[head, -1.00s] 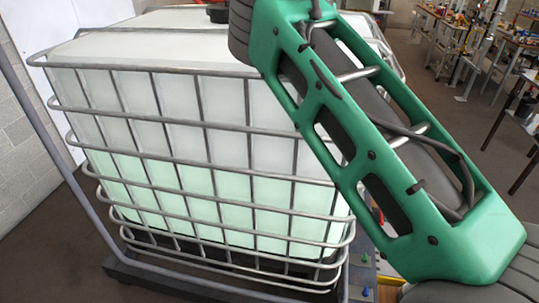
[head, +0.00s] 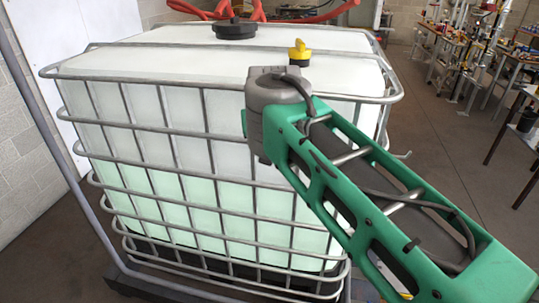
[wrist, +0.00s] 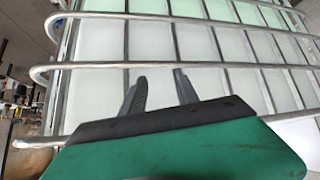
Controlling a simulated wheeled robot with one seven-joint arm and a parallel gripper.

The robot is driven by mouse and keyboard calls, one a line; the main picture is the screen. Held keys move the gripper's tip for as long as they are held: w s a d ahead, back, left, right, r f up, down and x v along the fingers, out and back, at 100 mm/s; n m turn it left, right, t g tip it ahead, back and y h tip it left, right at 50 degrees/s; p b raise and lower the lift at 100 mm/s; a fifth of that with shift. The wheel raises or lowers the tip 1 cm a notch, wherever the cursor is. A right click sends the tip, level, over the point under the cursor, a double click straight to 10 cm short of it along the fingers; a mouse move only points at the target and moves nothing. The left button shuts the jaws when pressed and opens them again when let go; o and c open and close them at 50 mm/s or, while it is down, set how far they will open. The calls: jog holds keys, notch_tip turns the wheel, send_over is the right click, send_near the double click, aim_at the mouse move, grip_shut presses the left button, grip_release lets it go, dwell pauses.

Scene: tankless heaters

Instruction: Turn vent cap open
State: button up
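A yellow cap with a raised grip (head: 299,52) stands on the white top of the caged tank (head: 150,63), near its right side. A wide black cap (head: 235,29) sits further back on the same top. I cannot tell by label which is the vent cap. In the wrist view, my gripper (wrist: 160,78) has its two dark fingers apart with nothing between them. It faces the bars and white side of the tank, and neither cap shows there. My gripper is not visible in the head view, where my green arm crosses the right front.
Metal cage bars (head: 215,134) surround the tank, with a rail along its top edge. Red hoses (head: 262,12) run behind it. Workbenches with small items (head: 470,35) stand at the back right. Open floor (head: 450,135) lies to the right.

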jog(key=shift+n+g, duration=0.4)
jog(key=shift+g, duration=0.1)
jog(key=f, duration=0.1)
jog(key=s+f, duration=0.2)
jog(key=f, duration=0.1)
jog(key=shift+a, duration=0.15)
